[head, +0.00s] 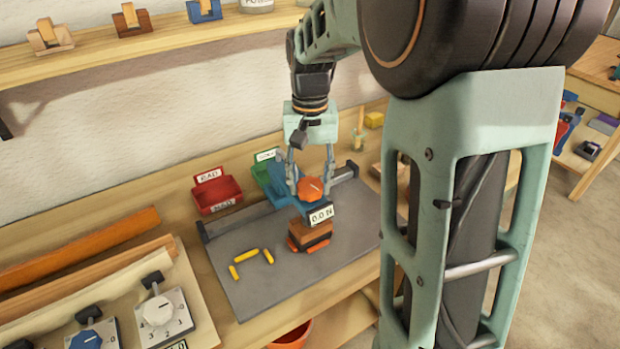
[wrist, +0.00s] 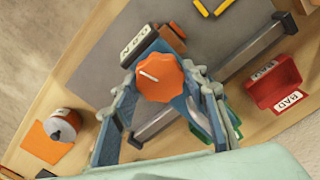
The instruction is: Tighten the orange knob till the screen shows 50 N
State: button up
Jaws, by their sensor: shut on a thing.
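The orange knob (head: 310,188) sits on top of a blue clamp body (head: 279,186), above a block of brown laths (head: 310,235). In the wrist view the knob (wrist: 160,77) has a scalloped rim and a white line across part of its top. The small screen (head: 320,215) on the front reads 0.0 N. My gripper (head: 311,184) comes down from above with its fingers on either side of the knob, shut on it. In the wrist view my gripper's fingertips (wrist: 163,82) flank the knob.
A red bin (head: 216,194) labelled BAD and a green bin (head: 263,176) stand behind the grey mat (head: 250,290). Several yellow pieces (head: 249,255) lie on the mat. A grey rail (head: 345,172) runs behind the clamp.

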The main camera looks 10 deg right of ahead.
aim_at(310, 184)
jog(key=m+p, duration=0.1)
jog(key=m, duration=0.5)
jog(key=shift+r, duration=0.1)
jog(key=m+p, duration=0.1)
jog(key=m, duration=0.5)
jog(key=shift+w, duration=0.1)
dwell(0.5)
jog(key=o, duration=1.2)
jog(key=shift+c, duration=0.2)
notch_tip(310, 184, up, 12)
